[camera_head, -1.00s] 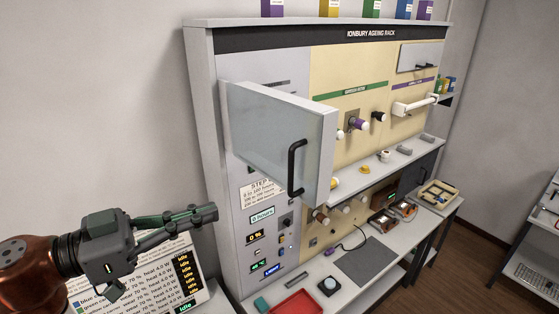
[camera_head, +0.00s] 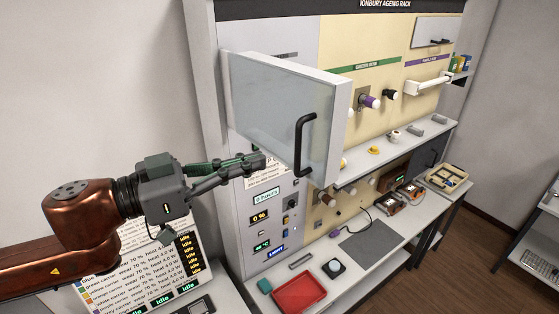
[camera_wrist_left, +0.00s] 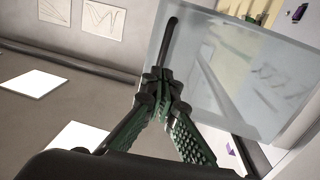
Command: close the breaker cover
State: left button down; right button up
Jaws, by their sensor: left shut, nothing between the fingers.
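The breaker cover (camera_head: 275,105) is a pale grey panel with a black bar handle (camera_head: 303,145). It stands swung open, out from the upper left of the rack. My left gripper (camera_head: 258,161) is shut and empty, at the cover's lower edge and left of the handle in the head view. In the left wrist view the green-padded fingers (camera_wrist_left: 160,77) point at the cover (camera_wrist_left: 225,75), and their tips overlap the lower end of the handle (camera_wrist_left: 171,38). I cannot tell whether they touch. My right gripper is not in view.
The rack (camera_head: 228,225) has displays and switches below the cover. A shelf (camera_head: 410,140) with small parts runs to the right. Below it, a bench holds a red tray (camera_head: 299,292) and a dark mat (camera_head: 369,246). A screen (camera_head: 140,285) stands below my left arm.

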pick_arm(q)
jog(key=x, duration=0.6)
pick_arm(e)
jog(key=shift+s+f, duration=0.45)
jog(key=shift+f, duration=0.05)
